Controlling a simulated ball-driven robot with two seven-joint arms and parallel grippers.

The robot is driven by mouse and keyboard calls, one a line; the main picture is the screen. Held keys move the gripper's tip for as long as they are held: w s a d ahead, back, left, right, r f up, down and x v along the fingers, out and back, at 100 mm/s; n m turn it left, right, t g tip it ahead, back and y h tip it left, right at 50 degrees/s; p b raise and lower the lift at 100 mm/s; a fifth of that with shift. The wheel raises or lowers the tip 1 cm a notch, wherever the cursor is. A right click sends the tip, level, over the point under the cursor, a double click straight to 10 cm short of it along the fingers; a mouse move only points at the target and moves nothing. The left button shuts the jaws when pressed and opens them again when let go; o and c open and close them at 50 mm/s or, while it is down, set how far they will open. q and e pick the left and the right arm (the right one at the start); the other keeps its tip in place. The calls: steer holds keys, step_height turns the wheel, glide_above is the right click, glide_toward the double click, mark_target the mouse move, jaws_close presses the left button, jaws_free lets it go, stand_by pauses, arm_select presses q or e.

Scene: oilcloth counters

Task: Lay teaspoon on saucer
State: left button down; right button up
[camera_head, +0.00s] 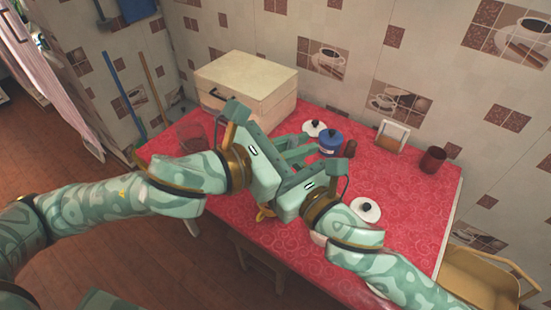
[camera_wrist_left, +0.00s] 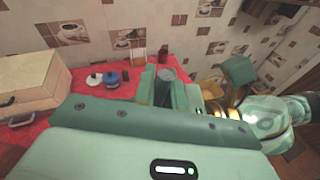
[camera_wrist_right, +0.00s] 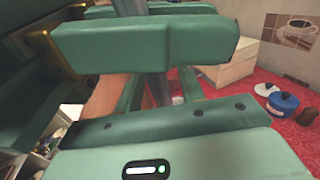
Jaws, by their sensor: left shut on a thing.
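My left gripper (camera_head: 293,150) is over the middle of the table, shut on a small grey thing (camera_wrist_left: 165,75) that looks like the teaspoon; its shape is mostly hidden. My right gripper (camera_wrist_right: 160,95) is close beside the left one, with its fingers apart. A grey upright shape (camera_wrist_right: 153,86) shows between them in the right wrist view; I cannot tell whether they touch it. I cannot make out the saucer for certain. A pale thing (camera_head: 318,238) is partly hidden by my right arm.
The red-clothed table (camera_head: 400,185) holds a cream box (camera_head: 245,80) at the back left and a blue pot (camera_head: 331,141). A dark red cup (camera_head: 433,159) stands back right. A yellow chair (camera_head: 480,280) is at lower right.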

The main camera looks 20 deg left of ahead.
jaws_close()
arm_select(q)
steer(key=c, duration=1.4)
jaws_free()
steer(key=shift+o, duration=0.2)
